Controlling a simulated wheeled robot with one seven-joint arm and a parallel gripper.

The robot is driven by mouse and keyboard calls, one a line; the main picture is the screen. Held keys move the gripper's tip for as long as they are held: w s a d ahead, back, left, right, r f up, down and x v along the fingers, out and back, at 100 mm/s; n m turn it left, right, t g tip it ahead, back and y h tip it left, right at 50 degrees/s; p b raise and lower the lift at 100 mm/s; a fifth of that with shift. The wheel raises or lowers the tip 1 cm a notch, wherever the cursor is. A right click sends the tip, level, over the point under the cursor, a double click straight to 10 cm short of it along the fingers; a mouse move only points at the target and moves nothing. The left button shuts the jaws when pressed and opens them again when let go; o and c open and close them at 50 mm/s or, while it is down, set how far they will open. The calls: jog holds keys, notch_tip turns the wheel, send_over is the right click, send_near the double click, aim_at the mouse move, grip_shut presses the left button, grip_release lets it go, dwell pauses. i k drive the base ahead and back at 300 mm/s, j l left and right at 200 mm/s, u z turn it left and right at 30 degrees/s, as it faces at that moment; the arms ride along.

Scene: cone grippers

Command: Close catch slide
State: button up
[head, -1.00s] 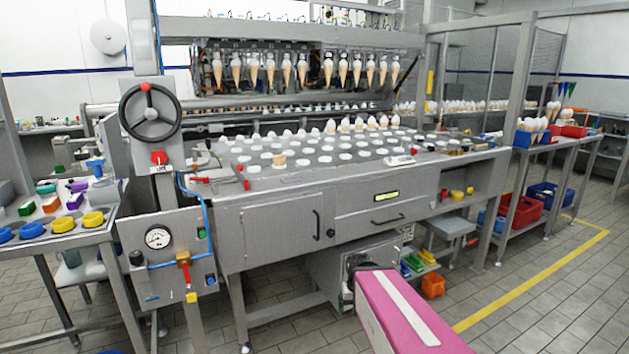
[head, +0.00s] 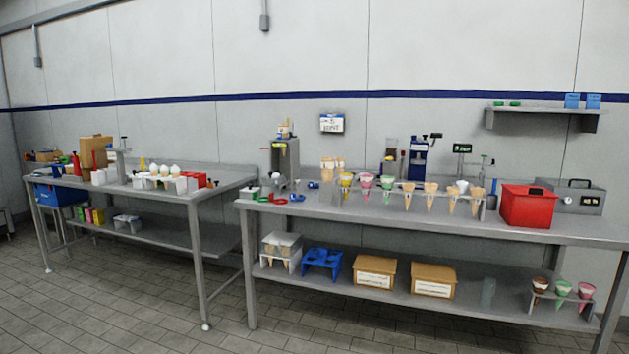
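No catch slide can be made out in the head view now. My gripper is not in view, so its state does not show. The view holds two steel workbenches along a wall. On the right bench (head: 385,217), a rack holds several cones (head: 409,193) upright, some plain and some with coloured sleeves. A red box (head: 526,206) stands to the right of the rack. On the left bench (head: 205,190), several white-topped cones (head: 165,171) stand in a white holder.
Cardboard boxes (head: 433,280) and a blue rack (head: 321,262) sit on the right bench's lower shelf. A wall shelf (head: 545,110) hangs at upper right. Tiled floor (head: 140,300) lies clear in front of the left bench.

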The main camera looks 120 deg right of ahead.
aim_at(273, 178)
jog(key=z, duration=3.85)
jog(key=i+z, duration=0.1)
jog(key=z, duration=0.3)
jog(key=i+j, duration=1.65)
jog(key=i, duration=0.1)
